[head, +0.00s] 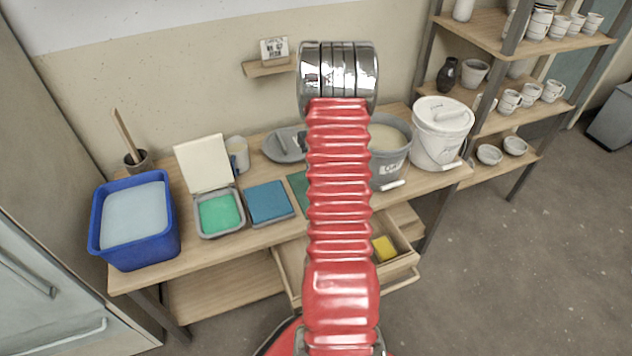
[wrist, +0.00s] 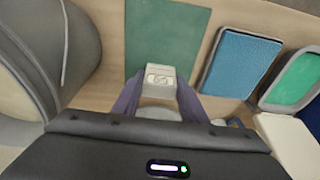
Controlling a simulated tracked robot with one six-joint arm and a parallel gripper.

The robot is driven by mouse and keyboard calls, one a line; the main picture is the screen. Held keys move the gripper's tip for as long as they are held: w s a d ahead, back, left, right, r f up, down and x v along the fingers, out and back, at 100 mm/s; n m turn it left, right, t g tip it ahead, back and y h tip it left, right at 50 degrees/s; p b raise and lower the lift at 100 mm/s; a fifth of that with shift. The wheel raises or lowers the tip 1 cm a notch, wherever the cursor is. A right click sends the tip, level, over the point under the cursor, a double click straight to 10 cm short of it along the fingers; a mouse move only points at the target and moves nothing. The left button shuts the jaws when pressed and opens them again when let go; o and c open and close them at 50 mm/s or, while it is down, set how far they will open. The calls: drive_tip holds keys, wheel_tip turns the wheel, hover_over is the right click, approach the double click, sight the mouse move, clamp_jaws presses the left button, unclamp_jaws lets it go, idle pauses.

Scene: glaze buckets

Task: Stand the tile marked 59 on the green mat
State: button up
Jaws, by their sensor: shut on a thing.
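In the wrist view my gripper (wrist: 158,92) has its two purple-grey fingers shut on a small pale tile (wrist: 158,70). The tile has a dark mark that is too small to read surely. It is seen against the near edge of the green mat (wrist: 166,32); I cannot tell whether it touches it. In the head view the mat (head: 298,188) shows only as a sliver left of my red arm, which hides the gripper and the tile.
A blue pad (head: 268,203) and an open box with green inside (head: 218,214) lie left of the mat. A blue tub (head: 135,220) stands farther left. A grey bucket (head: 391,165) and a white lidded bucket (head: 440,148) stand right. A drawer (head: 400,266) is open below.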

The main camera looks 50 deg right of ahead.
drive_tip(key=shift+f, duration=1.45)
drive_tip(key=shift+f, duration=0.15)
drive_tip(key=shift+f, duration=1.75)
drive_tip(key=o, duration=1.1)
drive_tip(key=shift+f, duration=0.1)
drive_tip(key=r, duration=0.4)
drive_tip(key=s+r, duration=0.1)
drive_tip(key=r, duration=0.3)
drive_tip(key=a+r, duration=0.1)
drive_tip(key=r, duration=0.3)
drive_tip(key=shift+s, duration=0.25)
